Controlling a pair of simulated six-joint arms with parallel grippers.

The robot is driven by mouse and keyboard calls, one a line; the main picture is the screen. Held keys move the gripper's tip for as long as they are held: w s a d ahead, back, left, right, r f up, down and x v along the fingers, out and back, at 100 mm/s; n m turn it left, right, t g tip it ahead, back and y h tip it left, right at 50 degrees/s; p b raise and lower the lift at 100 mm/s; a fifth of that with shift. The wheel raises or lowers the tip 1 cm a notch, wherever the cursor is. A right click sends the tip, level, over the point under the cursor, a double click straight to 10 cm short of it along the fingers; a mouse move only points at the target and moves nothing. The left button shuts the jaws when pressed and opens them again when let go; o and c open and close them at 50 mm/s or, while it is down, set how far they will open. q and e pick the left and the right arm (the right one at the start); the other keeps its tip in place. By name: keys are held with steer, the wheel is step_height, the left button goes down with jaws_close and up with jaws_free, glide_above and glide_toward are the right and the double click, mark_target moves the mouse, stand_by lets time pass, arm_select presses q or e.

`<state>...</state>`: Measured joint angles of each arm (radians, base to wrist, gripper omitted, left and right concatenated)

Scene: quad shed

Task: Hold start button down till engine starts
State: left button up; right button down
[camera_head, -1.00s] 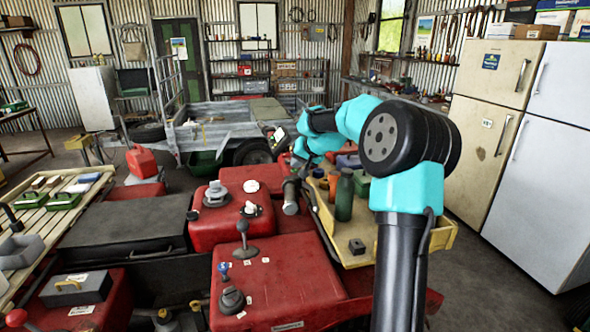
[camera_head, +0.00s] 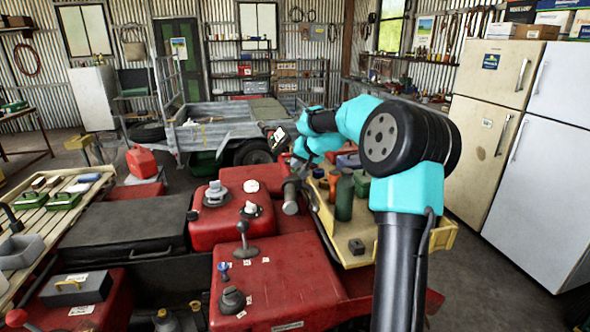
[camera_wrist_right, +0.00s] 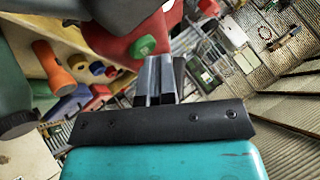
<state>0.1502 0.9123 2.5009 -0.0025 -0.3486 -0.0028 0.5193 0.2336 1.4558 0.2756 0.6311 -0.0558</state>
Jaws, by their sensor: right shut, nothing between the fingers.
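In the right wrist view a round green button (camera_wrist_right: 142,46) sits on the end of a red housing (camera_wrist_right: 112,40). My right gripper (camera_wrist_right: 161,62) is shut and empty, its dark fingertips close beside and just below the button in the picture. I cannot tell whether they touch it. In the head view my right gripper (camera_head: 297,166) is small and partly hidden by its own arm, near the dark handlebar grip (camera_head: 290,195) of the red quad (camera_head: 290,285). The button cannot be made out there. My left gripper is in neither current view.
A yellow tray (camera_head: 372,258) with bottles stands right of the quad, below my right arm; a green bottle (camera_head: 344,196) is close. A red fuel can (camera_head: 142,161) and a grey trailer (camera_head: 200,135) are behind. Fridges (camera_head: 545,130) stand at right.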

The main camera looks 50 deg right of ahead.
mark_target(297, 169)
steer(key=shift+r, duration=0.85)
steer(key=shift+r, duration=2.5)
